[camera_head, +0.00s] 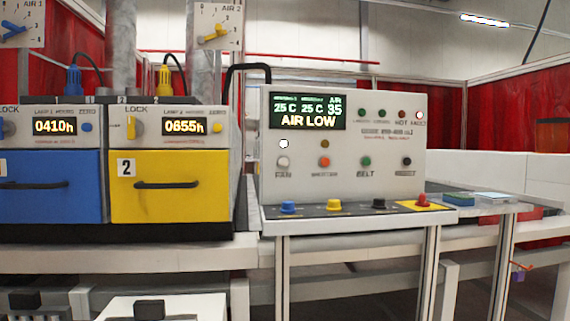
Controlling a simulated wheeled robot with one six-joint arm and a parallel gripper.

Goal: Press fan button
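A grey control panel (345,185) stands on a bench right of centre. Its lower face has a row of small buttons with labels under them. The fan button (282,163) is the leftmost, a pale round button above a label that reads FAN. A bright white lamp (283,143) glows above it. To its right are an orange button (324,161), a green button (365,161) above the label BELT, and a black button (407,161). The display (307,111) reads 25 C, 25 C, 35 and AIR LOW. My gripper is not in view.
Blue, yellow and black knobs (379,204) and a red button on a yellow plate (423,200) stand along the panel's front ledge. A blue drawer (50,200) and a yellow drawer (169,200) with black handles are on the left. A black pipe (250,67) rises beside the panel.

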